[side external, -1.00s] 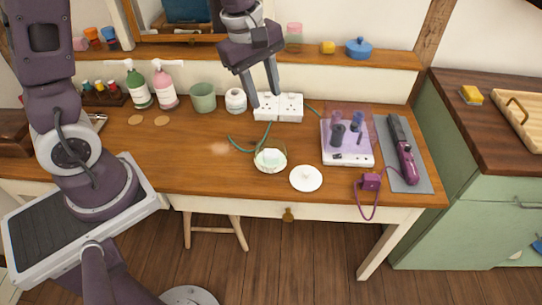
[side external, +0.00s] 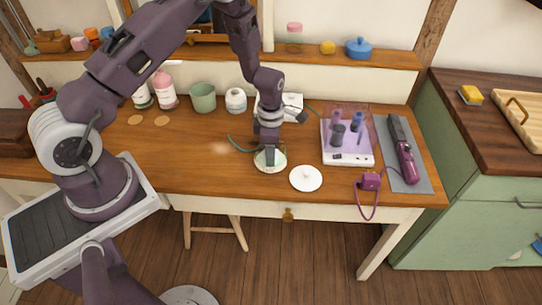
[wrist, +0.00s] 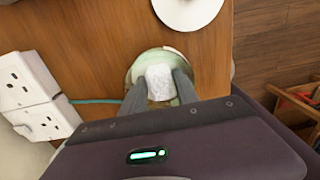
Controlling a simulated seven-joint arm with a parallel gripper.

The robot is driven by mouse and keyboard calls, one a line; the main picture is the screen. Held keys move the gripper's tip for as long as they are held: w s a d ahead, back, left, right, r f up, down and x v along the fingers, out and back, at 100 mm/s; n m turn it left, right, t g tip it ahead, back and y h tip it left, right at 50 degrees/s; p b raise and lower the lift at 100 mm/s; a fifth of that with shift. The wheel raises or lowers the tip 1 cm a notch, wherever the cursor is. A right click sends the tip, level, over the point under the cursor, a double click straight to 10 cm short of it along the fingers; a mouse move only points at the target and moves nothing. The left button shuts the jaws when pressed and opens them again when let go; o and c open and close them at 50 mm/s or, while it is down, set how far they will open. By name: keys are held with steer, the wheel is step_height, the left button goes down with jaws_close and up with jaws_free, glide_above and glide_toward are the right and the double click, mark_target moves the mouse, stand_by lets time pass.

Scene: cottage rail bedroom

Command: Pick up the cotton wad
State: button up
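The cotton wad (wrist: 160,82) is a white, soft-looking lump in a small pale green bowl (wrist: 147,60). The bowl also shows near the table's front edge in the side view (side external: 259,163). My gripper (wrist: 159,79) points down into the bowl, with one dark finger on each side of the wad. The fingers stand apart and look open; any contact with the wad is hard to make out. In the side view my gripper (side external: 270,158) hides most of the bowl's inside, and the wad cannot be told apart there.
A round white lid (side external: 306,178) lies right of the bowl. White sockets (side external: 292,106) and a white jar (side external: 236,100) stand behind, with a green cord nearby. A clear-lidded case (side external: 347,140) and a purple tool (side external: 402,150) lie to the right. The table's left middle is mostly clear.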

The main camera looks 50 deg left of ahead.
jaws_close()
steer(key=shift+r, duration=0.15)
step_height(320, 180, up, 10)
steer(key=shift+f, duration=0.1)
